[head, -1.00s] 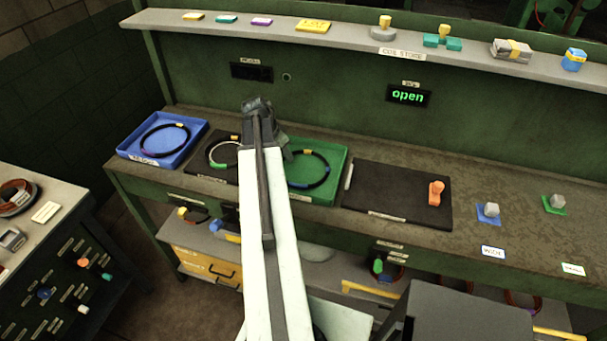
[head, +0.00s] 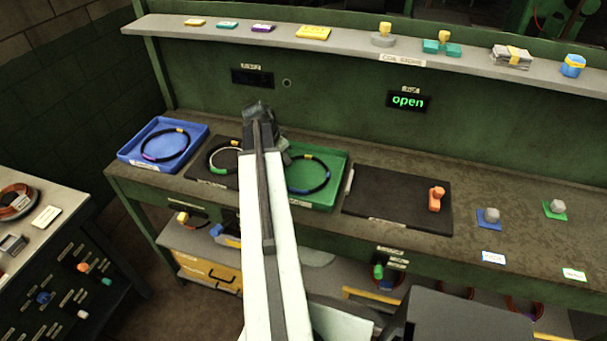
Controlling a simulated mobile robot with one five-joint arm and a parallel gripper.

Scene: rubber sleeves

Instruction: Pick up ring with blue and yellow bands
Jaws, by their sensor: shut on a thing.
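The ring with blue and yellow bands (head: 327,174) is a thin black loop at the green tray (head: 342,165). My gripper (head: 274,138) is over the left end of the green tray, seen from behind. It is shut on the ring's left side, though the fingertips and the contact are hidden. I cannot tell whether the ring is clear of the tray floor.
A blue tray (head: 128,155) at the left holds another black ring (head: 143,146) with yellow and purple bands. A dark mat (head: 203,176) between the trays bears a ring with a green band (head: 213,170). A black mat (head: 385,195) at the right has an orange piece (head: 436,198).

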